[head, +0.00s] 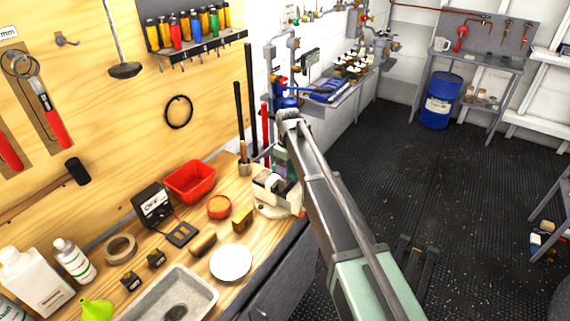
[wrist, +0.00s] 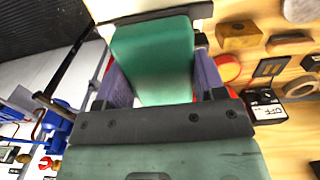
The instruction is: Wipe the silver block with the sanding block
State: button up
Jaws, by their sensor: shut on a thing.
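My gripper (wrist: 160,82) is shut on a green block, which I take to be the sanding block (wrist: 152,48); its two purple-grey fingers press its sides. In the head view my gripper (head: 281,160) hangs over the white vise (head: 280,209) at the bench's right end, partly hidden by my arm. A pale grey block (head: 271,183), seemingly the silver block, sits at the vise jaws. In the wrist view a pale surface shows just beyond the green block; the held block hides most of it. I cannot tell whether the two blocks touch.
On the bench stand a red bin (head: 190,181), a multimeter (head: 152,203), a red tin (head: 219,207), a tan block (head: 242,220), a white plate (head: 231,262) and a metal tray (head: 172,300). Upright rods (head: 250,105) rise behind the vise. Open floor (head: 440,190) lies to the right.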

jog(key=shift+s+d, duration=0.45)
jog(key=shift+d, duration=0.2)
jog(key=shift+w+a, duration=0.25)
jog(key=shift+w, duration=0.05)
jog(key=shift+w+a, duration=0.4)
jog(key=shift+a, duration=0.3)
jog(key=shift+w+a, duration=0.35)
jog(key=shift+a, duration=0.3)
jog(key=shift+w, duration=0.15)
jog(key=d, duration=0.1)
jog(key=s+d, duration=0.1)
jog(key=d, duration=0.1)
jog(key=shift+s+d, duration=0.35)
jog(key=shift+d, duration=0.05)
jog(key=shift+w, duration=0.2)
jog(key=shift+w+a, duration=0.4)
jog(key=shift+a, duration=0.35)
jog(key=shift+w+a, duration=0.35)
jog(key=shift+a, duration=0.35)
jog(key=shift+w+a+r, duration=0.1)
jog(key=shift+a+r, duration=0.1)
jog(key=shift+a, duration=0.05)
notch_tip(320, 180, up, 7)
jog(key=p, duration=0.7)
jog(key=shift+f, duration=0.15)
